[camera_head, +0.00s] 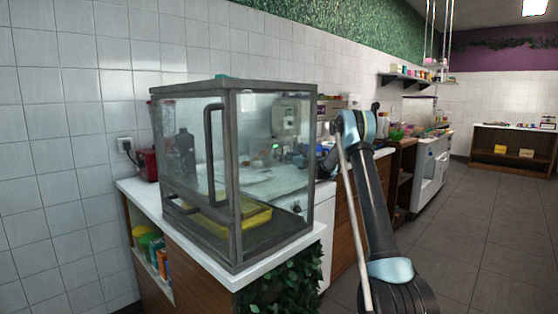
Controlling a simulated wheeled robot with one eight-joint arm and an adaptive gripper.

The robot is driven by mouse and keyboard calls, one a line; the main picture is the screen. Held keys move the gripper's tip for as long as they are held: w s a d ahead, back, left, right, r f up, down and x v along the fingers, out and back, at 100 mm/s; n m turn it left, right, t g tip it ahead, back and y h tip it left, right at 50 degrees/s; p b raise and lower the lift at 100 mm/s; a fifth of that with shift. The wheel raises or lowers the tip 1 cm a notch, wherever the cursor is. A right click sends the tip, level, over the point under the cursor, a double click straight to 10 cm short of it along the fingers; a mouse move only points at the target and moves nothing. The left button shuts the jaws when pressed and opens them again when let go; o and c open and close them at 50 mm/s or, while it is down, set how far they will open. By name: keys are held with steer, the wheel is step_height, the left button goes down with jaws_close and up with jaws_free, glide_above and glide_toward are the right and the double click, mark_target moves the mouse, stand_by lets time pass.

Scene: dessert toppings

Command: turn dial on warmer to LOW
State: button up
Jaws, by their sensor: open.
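A glass case with a dark metal frame (232,160) stands on the near counter and may be the warmer. Its upright handle is on the front side, and a yellow tray (258,216) lies inside. I cannot make out a dial on it. My arm rises at the right of the case and bends at a joint near its top right. The part past that joint goes behind the case and is unclear through the glass. I cannot make out my gripper.
The white countertop (145,190) carries the case close to its edges. A red appliance (148,164) stands behind it at left, near a wall socket. Green leaves (285,285) hang below the counter end. Grey floor (480,220) is free at right.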

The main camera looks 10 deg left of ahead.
steer(key=x, duration=0.5)
steer(key=shift+w+a, duration=0.25)
steer(key=c, duration=1.1)
